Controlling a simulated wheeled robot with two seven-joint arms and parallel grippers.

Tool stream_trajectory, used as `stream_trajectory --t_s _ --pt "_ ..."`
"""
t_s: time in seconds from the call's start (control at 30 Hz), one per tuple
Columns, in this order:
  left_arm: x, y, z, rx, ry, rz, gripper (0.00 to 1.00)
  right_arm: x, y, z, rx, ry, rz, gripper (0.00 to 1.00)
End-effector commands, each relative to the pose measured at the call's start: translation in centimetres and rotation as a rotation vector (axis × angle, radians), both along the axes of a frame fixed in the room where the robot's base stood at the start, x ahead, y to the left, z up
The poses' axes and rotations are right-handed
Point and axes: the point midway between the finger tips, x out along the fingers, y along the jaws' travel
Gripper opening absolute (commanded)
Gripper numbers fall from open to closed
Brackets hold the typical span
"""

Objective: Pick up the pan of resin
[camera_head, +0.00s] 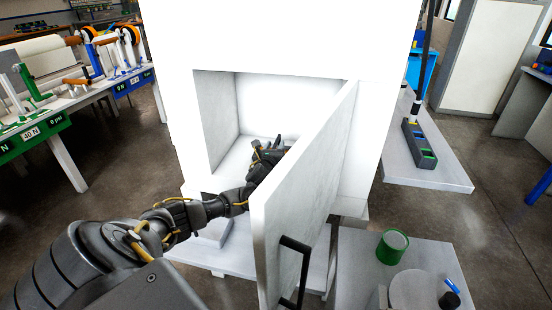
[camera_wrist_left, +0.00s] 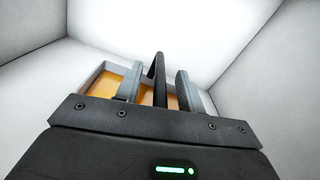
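The pan of resin (camera_wrist_left: 113,80) is a shallow grey tray with amber resin, seen in the left wrist view inside the white chamber. Its dark upright handle (camera_wrist_left: 158,75) stands between the two fingers of my left gripper (camera_head: 268,148). The fingers look apart, with a gap on each side of the handle. My gripper hides most of the pan's near side. In the head view my left arm reaches through the chamber opening, and the pan cannot be made out there. My right gripper is not in view.
The white cabinet (camera_head: 285,35) surrounds the opening. Its open door (camera_head: 300,190), with a black handle (camera_head: 293,268), stands close to the right of my left forearm. A green can (camera_head: 392,246) stands on a grey table at lower right.

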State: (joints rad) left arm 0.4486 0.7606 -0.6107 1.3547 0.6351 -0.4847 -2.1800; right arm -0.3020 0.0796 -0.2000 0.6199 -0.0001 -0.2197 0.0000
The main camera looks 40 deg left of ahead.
Motion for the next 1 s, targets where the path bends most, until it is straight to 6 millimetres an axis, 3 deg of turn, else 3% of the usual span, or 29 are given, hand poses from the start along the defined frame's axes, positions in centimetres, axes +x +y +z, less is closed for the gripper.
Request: stream_trajectory --t_s 0.2,0.5,1.0 --pt "0.10 0.03 -0.03 0.000 0.001 0.000 0.39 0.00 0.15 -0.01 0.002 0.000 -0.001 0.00" --pt "0.08 0.01 -0.04 0.000 0.001 0.000 0.01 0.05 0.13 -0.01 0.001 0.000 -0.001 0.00" --pt "0.08 0.02 0.10 -0.001 0.000 0.000 0.00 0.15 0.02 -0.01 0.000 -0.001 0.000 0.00"
